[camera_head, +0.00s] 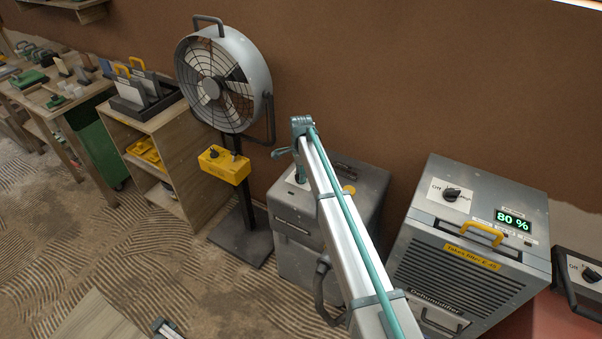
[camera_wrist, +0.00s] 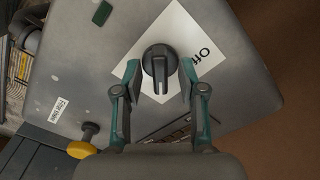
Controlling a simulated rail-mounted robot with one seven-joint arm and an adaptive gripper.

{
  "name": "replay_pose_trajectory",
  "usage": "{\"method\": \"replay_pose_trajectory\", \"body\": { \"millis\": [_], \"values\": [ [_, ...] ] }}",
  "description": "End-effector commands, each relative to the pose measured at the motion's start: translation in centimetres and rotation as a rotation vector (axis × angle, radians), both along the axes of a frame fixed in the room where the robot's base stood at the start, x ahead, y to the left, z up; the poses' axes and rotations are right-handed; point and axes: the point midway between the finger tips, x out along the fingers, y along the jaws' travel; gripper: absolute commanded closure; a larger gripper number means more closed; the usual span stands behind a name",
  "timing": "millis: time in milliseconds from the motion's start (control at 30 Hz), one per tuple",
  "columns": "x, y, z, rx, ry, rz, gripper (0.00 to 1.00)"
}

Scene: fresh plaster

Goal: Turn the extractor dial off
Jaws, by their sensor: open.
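The extractor dial (camera_wrist: 158,58) is a dark round knob with a raised bar, on a white label (camera_wrist: 205,50) on a grey top panel. The bar points down in the wrist view. The word "Off" shows to the upper right of the knob; the rest of the label is partly covered. My gripper (camera_wrist: 160,67) is open, with one teal fingertip on each side of the knob. I cannot tell whether they touch it. In the head view the grey extractor (camera_head: 296,225) stands centre, and my arm hides much of its top and dial.
A yellow knob (camera_wrist: 81,149) sits on the extractor's panel edge. A grey machine reading "80 %" (camera_head: 470,255) with its own dial stands at right. A pedestal fan (camera_head: 222,80) with a yellow box (camera_head: 224,165) and a wooden shelf (camera_head: 165,140) are at left. A brown wall rises behind.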

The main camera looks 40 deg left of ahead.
Motion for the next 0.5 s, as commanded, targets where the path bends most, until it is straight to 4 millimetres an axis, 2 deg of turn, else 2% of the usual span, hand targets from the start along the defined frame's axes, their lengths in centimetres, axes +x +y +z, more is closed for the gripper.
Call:
{"method": "replay_pose_trajectory", "body": {
  "millis": [133, 367, 500],
  "values": [
    [0.0, 0.0, 0.02, 0.0, 0.0, 0.0, 0.61],
    [0.0, 0.0, 0.04, 0.0, 0.0, 0.0, 0.99],
    [-0.01, -0.01, 0.05, 0.0, 0.0, 0.0, 1.0]
  ]
}}
